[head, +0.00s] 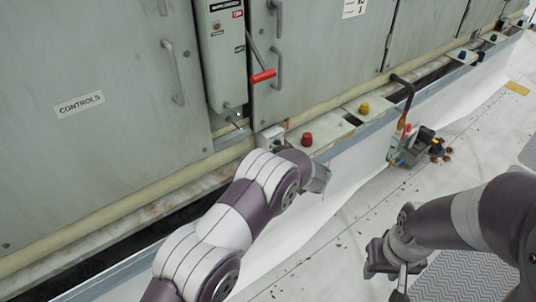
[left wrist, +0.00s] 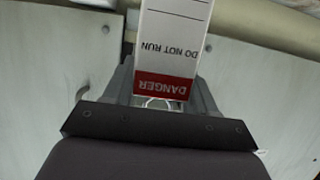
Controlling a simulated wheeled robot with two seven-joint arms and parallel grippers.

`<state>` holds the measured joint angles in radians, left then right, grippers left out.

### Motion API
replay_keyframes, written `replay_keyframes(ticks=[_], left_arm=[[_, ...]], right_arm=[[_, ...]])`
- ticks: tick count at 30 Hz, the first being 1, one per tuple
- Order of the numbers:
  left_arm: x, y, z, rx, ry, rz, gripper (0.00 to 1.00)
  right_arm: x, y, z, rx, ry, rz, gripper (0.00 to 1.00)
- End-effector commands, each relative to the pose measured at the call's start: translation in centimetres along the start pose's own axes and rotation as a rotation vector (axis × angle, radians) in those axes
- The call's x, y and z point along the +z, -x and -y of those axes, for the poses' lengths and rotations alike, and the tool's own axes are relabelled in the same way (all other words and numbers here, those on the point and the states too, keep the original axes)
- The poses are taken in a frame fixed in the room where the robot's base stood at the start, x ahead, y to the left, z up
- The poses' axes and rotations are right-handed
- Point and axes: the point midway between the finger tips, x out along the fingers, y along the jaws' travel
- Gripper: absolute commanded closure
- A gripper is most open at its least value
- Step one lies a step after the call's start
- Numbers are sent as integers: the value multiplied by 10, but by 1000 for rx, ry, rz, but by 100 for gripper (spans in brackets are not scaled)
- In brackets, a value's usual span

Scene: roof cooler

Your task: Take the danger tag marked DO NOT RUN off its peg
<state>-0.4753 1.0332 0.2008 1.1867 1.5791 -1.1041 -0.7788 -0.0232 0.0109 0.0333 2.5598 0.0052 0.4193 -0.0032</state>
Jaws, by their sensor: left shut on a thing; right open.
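The danger tag (left wrist: 170,62) is a white card with a red DANGER band. It appears upside down in the left wrist view, with DO NOT RUN readable. My left gripper (left wrist: 163,90) is shut on the tag, near its red end. A thin wire loop (left wrist: 155,102) shows between the fingers. In the head view my left arm reaches to the foot of the cabinet; I cannot make out the tag there. The peg is not visible, so I cannot tell whether the tag touches it. My right gripper (head: 385,262) is open and empty, low at the right.
A grey control box (head: 222,55) with a red-handled lever (head: 262,76) is on the cabinet (head: 120,60). A red knob (head: 307,139) and a yellow knob (head: 364,107) stand on the ledge. A dark device with a curved hose (head: 408,145) is right of them.

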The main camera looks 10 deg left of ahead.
Motion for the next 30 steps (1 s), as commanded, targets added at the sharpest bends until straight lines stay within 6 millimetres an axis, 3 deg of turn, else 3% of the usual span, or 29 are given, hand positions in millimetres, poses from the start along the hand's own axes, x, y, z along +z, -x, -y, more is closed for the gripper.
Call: replay_keyframes(ticks=[8, 30], left_arm=[[1, 4, 0, 1, -1, 1, 72], [18, 51, 0, 1, -2, 0, 72]], right_arm=[[0, 1, 0, 0, 0, 0, 57], [-2, 18, 0, 0, 0, 0, 57]])
